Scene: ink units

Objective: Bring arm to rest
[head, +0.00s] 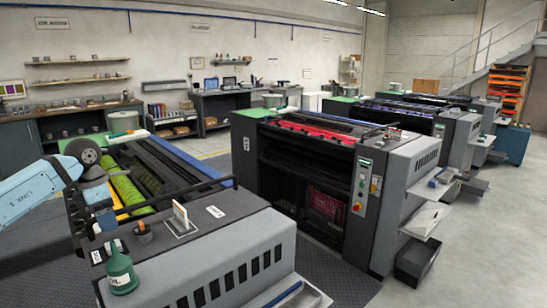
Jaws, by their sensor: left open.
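My left arm (38,190), light blue with a grey wrist joint, comes in from the left edge. It reaches over the near ink unit (205,255). My left gripper (106,226) points down above the left part of that unit's grey top. It is open, and I see nothing held in it. Whether its fingertips touch anything below is too small to tell. My right arm and right gripper are not in view.
A green bottle (121,272) stands close in front of the left gripper. A dark round pot (143,232) and a small upright card holder (181,220) are to its right. Green-yellow rollers (125,188) lie behind. A unit with red ink (315,137) stands right; grey floor (480,250) is clear.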

